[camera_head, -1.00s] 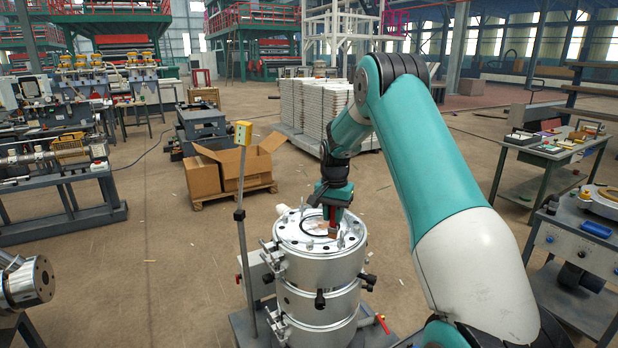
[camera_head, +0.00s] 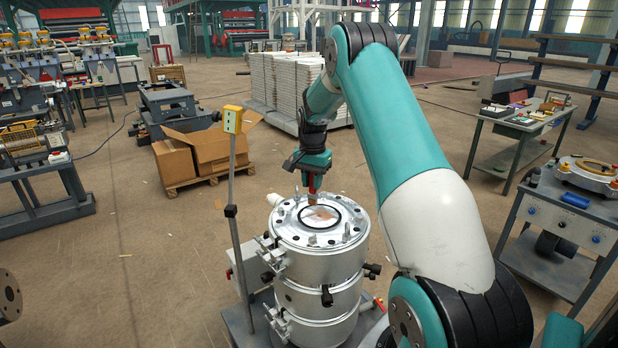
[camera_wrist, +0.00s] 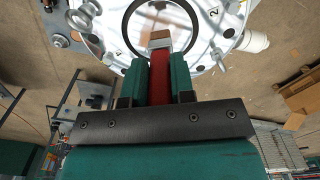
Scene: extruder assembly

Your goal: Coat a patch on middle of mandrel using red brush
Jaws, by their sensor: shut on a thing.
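My gripper (camera_head: 314,178) is shut on the red brush (camera_wrist: 172,75), which points down with its tan bristle end toward the silver die head. In the wrist view the red handle runs between the two green fingers (camera_wrist: 160,76). The mandrel (camera_head: 329,219) is the round face inside the black ring on top of the die head (camera_head: 290,232). A brownish patch shows on the mandrel's face in the head view. The brush tip is over or close to the far-left part of this face; I cannot tell whether it touches.
Bolts and upright pins stand around the die head's rim. A thin post with a yellow box (camera_head: 232,120) rises to its left. A cardboard box (camera_head: 200,152) on a pallet lies behind, and a worktable (camera_head: 520,125) stands at the right.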

